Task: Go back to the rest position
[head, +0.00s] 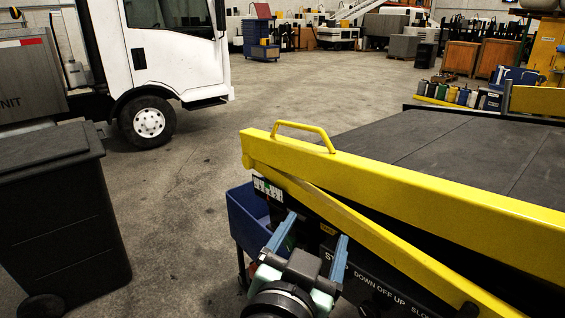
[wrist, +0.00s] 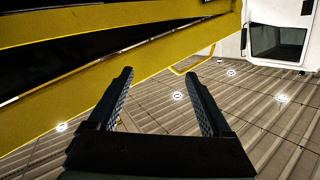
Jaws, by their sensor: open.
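My gripper (head: 309,234) is at the bottom centre of the head view, in front of the belt loader's side panel. Its two blue-grey fingers stand apart with nothing between them. In the wrist view my gripper (wrist: 161,88) also shows open and empty. The belt loader (head: 400,188) has a yellow side rail with a handle (head: 307,129) at its near-left end. The rail also shows in the wrist view (wrist: 75,118), left of and behind the fingers. I cannot tell the exact gap between gripper and panel. My gripper hides part of the panel's lettering.
A blue bin (head: 246,222) stands just left of my gripper. A black wheeled bin (head: 62,220) is at the left. A white truck (head: 172,55) stands behind it. The concrete floor (head: 190,215) between is open. Small containers (head: 450,93) stand at the right back.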

